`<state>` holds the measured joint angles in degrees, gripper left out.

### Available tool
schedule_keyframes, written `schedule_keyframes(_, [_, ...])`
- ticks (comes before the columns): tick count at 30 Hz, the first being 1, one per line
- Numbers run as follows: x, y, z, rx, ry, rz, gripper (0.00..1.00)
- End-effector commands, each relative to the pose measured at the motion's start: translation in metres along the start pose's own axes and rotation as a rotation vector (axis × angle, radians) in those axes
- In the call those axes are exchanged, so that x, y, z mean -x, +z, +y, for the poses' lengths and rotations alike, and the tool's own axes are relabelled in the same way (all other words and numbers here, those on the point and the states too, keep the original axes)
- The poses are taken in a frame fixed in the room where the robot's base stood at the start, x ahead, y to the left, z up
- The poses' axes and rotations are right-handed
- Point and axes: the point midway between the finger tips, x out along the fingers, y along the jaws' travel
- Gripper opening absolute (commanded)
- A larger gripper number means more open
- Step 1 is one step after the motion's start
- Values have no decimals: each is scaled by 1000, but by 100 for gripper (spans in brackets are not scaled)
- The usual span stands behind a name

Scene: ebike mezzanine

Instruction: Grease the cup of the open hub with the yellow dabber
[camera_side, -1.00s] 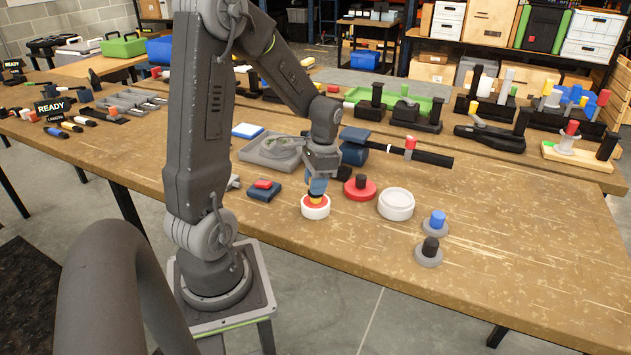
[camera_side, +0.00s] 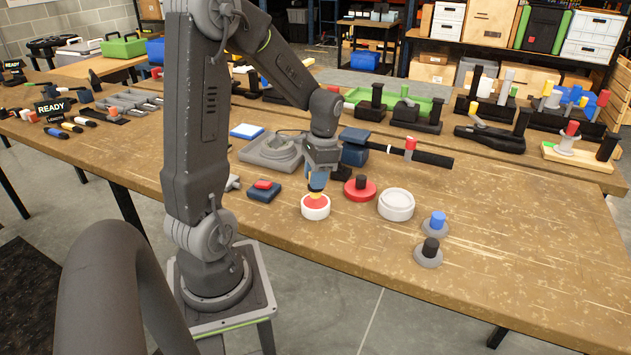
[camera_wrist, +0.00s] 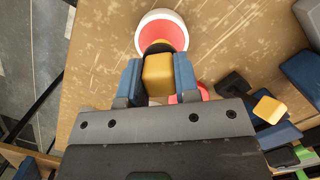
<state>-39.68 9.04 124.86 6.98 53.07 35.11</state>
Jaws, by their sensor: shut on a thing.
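My gripper (camera_side: 317,181) is shut on the yellow dabber (camera_side: 316,189). In the wrist view, its two blue fingers (camera_wrist: 157,78) clamp the dabber's yellow block (camera_wrist: 158,75), with a dark band beyond it. The dabber is above a white round pot with red inside (camera_side: 316,212); the pot also shows in the wrist view (camera_wrist: 141,37). Whether its tip touches the red is hard to tell. A grey tray with a round raised part (camera_side: 272,152) lies behind the gripper. I cannot tell which is the open hub.
To the right are a red disc with a black knob (camera_side: 360,189), a white round dish (camera_side: 396,204) and grey discs with a blue knob (camera_side: 437,222) and a black knob (camera_side: 430,250). A blue block with a red top (camera_side: 263,190) is left. The front right table is clear.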

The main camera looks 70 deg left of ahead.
Motion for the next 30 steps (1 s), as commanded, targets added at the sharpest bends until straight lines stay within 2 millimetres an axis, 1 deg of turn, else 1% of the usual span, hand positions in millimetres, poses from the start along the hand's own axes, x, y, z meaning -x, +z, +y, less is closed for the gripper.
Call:
schedule_keyframes(3, [10,1,0,1,-3,3,11])
schedule_keyframes(18, [47,7,0,0,-2,3,11])
schedule_keyframes(22, [50,7,0,0,-2,3,11])
schedule_keyframes(30, [50,7,0,0,-1,2,11])
